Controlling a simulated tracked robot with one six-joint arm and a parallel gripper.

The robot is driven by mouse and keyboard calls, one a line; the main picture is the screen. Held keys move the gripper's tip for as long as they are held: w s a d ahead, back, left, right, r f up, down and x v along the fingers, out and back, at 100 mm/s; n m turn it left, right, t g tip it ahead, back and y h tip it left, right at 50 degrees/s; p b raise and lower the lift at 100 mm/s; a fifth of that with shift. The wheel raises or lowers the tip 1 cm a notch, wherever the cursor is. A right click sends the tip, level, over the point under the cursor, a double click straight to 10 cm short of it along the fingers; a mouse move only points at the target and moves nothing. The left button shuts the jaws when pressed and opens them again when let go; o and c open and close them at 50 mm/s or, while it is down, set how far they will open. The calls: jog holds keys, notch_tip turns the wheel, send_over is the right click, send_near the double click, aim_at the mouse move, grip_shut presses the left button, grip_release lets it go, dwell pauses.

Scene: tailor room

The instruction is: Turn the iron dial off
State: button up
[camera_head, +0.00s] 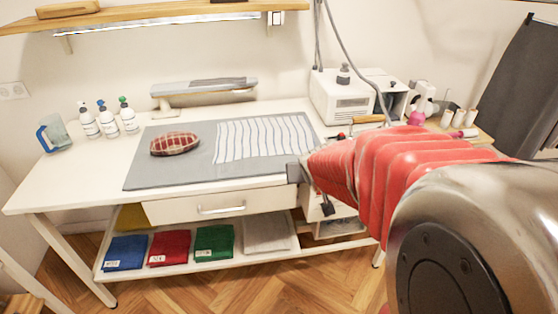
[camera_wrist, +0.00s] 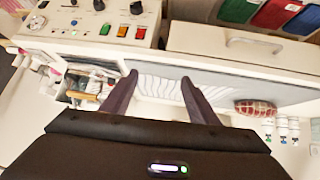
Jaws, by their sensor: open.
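In the wrist view, a pale control panel at the top left carries several black dials; the nearest one (camera_wrist: 136,7) is at the picture's top edge. Another black dial (camera_wrist: 98,5) sits to its left. Which one is the iron dial, and where each points, I cannot tell. A wooden handle (camera_head: 368,118), perhaps the iron's, shows behind my arm in the head view. My gripper (camera_wrist: 159,76) is open and empty, its dark fingers apart over the table's front area, away from the dials. My arm hides most of the panel in the head view.
A white drawer (camera_head: 205,205) with a metal handle is under the table. A grey mat (camera_head: 145,180) holds a striped cloth (camera_head: 265,138) and a plaid cushion (camera_head: 175,143). Small coloured buttons (camera_wrist: 122,31) sit beside the dials. Folded cloths (camera_head: 170,247) lie on the lower shelf.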

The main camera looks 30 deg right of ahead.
jog(key=w+d+f+m+t, duration=0.2)
jog(key=w+d+f+m, duration=0.1)
jog(key=d+f, duration=1.25)
jog(key=s+f+m+t+y, duration=0.1)
jog(key=s+f+m+t, duration=0.1)
jog(key=s+f, duration=0.3)
jog(key=s+d+f+m+t+y, duration=0.1)
jog(key=s+f+m+t, duration=0.2)
jog(key=f, duration=0.7)
jog(key=shift+s+t, duration=0.3)
jog(key=shift+s, duration=0.6)
jog(key=shift+w, duration=0.15)
jog(key=x, duration=1.3)
jog(key=shift+w+f, duration=0.15)
jog(key=shift+w, duration=0.1)
jog(key=shift+a, duration=0.15)
